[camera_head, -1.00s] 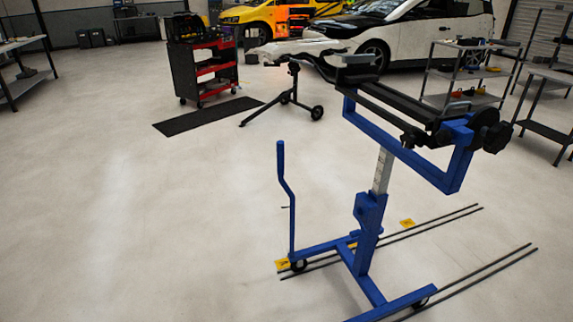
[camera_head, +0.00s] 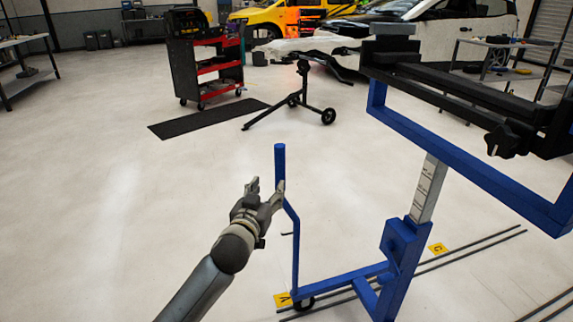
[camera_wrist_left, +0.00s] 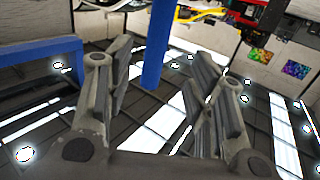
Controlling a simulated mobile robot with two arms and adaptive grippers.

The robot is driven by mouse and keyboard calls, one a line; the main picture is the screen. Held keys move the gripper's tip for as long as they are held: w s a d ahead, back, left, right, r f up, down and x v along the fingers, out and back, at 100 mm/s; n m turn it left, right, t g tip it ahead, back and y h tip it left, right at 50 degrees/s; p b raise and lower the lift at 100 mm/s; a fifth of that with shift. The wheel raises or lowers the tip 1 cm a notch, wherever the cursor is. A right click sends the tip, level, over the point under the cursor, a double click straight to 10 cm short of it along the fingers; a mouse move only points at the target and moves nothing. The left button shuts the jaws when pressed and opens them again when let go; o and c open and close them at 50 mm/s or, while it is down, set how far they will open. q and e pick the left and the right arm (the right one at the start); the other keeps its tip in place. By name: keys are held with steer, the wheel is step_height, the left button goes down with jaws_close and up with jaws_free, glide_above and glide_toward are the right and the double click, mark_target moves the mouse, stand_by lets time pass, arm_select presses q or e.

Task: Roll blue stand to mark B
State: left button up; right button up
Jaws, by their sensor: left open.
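The blue stand (camera_head: 397,260) stands upright on the floor in the head view. Its upright blue handle (camera_head: 280,165) rises at its left end. One of its wheels (camera_head: 304,304) is beside the yellow mark lettered A (camera_head: 283,300). Another yellow mark (camera_head: 437,249) lies right of the post, its letter too small to read surely. I cannot pick out mark B. My left gripper (camera_head: 266,187) is open at the handle's left side. In the left wrist view the blue handle (camera_wrist_left: 157,45) shows between the open fingers (camera_wrist_left: 160,95); contact is unclear. My right gripper is not in view.
Dark floor rails (camera_head: 470,249) run along the stand's base. A black tripod stand (camera_head: 303,95) with wheels, a black mat (camera_head: 205,118) and a red-black tool cart (camera_head: 205,70) are behind. The floor at left is clear.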

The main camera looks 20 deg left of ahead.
mark_target(279, 166)
arm_select(q)
steer(key=w, duration=0.3)
steer(key=w+r+b, duration=0.1)
steer(key=w, duration=0.2)
steer(key=w+r, duration=0.1)
steer(key=w, duration=0.2)
steer(key=shift+d+b, duration=0.15)
steer(key=shift+b, duration=0.15)
steer(key=shift+w+f, duration=0.1)
steer(key=shift+w, duration=1)
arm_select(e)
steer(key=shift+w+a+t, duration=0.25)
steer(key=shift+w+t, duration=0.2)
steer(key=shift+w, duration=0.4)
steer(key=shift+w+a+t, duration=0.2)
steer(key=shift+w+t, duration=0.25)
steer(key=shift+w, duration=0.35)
arm_select(q)
steer(key=shift+c, duration=0.3)
jaws_close()
